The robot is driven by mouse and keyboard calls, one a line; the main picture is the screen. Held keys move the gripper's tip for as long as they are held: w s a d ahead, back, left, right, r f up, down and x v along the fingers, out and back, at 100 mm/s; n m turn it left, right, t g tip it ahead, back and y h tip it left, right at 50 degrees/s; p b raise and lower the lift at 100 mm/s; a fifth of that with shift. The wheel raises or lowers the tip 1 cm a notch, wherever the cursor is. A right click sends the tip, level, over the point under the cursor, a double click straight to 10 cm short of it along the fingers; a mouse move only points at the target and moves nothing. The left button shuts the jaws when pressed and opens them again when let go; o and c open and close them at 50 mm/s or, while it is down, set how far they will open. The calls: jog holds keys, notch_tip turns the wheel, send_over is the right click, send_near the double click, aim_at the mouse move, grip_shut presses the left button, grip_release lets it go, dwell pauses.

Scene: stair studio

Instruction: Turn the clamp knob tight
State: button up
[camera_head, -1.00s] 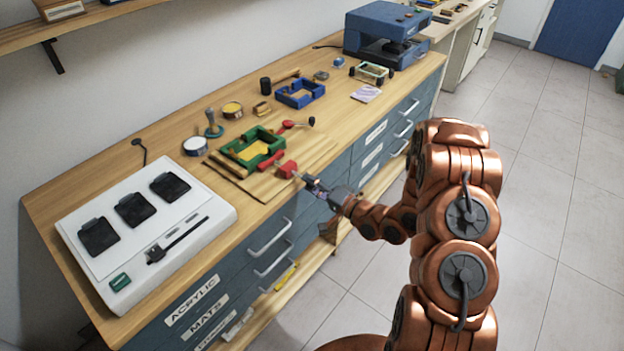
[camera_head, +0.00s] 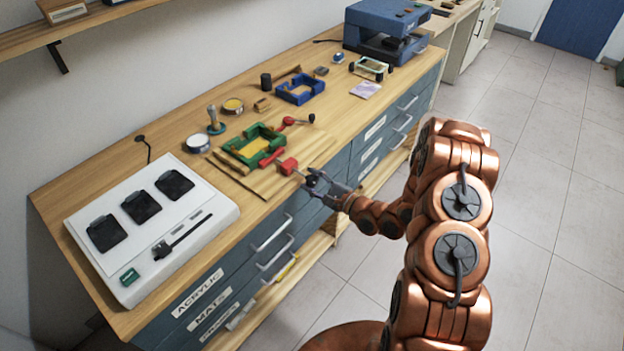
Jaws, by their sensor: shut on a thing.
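The green clamp frame (camera_head: 239,144) lies on a thin wooden board on the bench, with a yellow piece (camera_head: 249,152) inside it. A red clamp block (camera_head: 288,165) sits at the board's front edge, with a thin spindle running from it toward my gripper. The dark clamp knob (camera_head: 313,180) is at the spindle's outer end, just off the bench front. My gripper (camera_head: 316,182) is shut on the knob, its fingers around it. The fingers partly hide the knob, and its fine contact is too small to make out.
A white panel with black pads (camera_head: 130,283) stands at the bench's near left. A blue frame (camera_head: 318,84), tins (camera_head: 197,143) and small tools lie behind the clamp. A blue machine (camera_head: 385,38) stands at the far end. Drawer handles (camera_head: 272,235) jut from the front below.

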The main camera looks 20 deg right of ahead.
jog(key=m, duration=0.5)
jog(key=shift+p, duration=0.4)
jog(key=shift+m, duration=2.5)
jog(key=o, duration=1.1)
jog(key=shift+w, duration=0.1)
jog(key=shift+o, duration=0.2)
jog(key=shift+d, duration=0.15)
jog(key=shift+s+d, duration=0.35)
jog(key=shift+s, duration=0.1)
jog(key=v, duration=1)
jog(key=shift+s+d, duration=0.15)
jog(key=shift+s, duration=0.2)
